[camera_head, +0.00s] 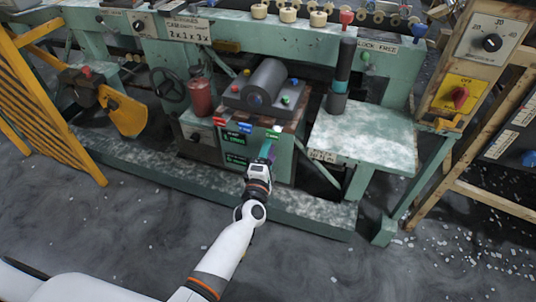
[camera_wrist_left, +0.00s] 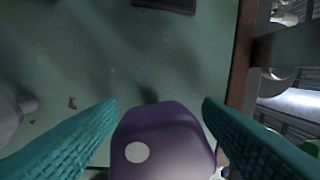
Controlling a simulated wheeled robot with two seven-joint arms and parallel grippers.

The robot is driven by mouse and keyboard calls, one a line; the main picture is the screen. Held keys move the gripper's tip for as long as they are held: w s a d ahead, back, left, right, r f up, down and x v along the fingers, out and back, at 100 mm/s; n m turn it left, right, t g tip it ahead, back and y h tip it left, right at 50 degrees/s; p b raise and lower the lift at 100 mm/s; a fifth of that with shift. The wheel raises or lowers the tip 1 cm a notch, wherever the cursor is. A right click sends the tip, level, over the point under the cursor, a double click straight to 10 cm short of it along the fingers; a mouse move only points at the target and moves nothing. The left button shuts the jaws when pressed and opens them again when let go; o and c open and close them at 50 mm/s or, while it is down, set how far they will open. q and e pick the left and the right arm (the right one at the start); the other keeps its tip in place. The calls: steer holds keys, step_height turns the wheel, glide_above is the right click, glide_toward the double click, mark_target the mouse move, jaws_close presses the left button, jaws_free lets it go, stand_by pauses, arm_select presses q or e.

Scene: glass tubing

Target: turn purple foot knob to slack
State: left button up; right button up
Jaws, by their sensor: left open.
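The purple foot knob (camera_wrist_left: 165,145) shows large at the bottom middle of the left wrist view, with a white dot on its face. My left gripper (camera_wrist_left: 159,108) is open, with one teal finger on each side of the knob. I cannot tell whether either finger touches it. In the head view my left gripper (camera_head: 268,148) is at the front of the green machine, below the small coloured knobs. It largely hides the purple knob there. My right gripper is not in view.
A green panel (camera_wrist_left: 120,50) lies behind the knob. In the head view a small row of coloured knobs, a red canister (camera_head: 200,97) and a green side table (camera_head: 365,135) surround the spot. A base rail (camera_head: 300,208) runs along the floor. Open floor lies in front.

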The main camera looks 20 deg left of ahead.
arm_select(q)
steer(key=shift+s, duration=0.25)
steer(key=s+f+p, duration=0.1)
steer(key=s, duration=1)
steer(key=shift+s+d, duration=0.25)
steer(key=shift+d, duration=0.1)
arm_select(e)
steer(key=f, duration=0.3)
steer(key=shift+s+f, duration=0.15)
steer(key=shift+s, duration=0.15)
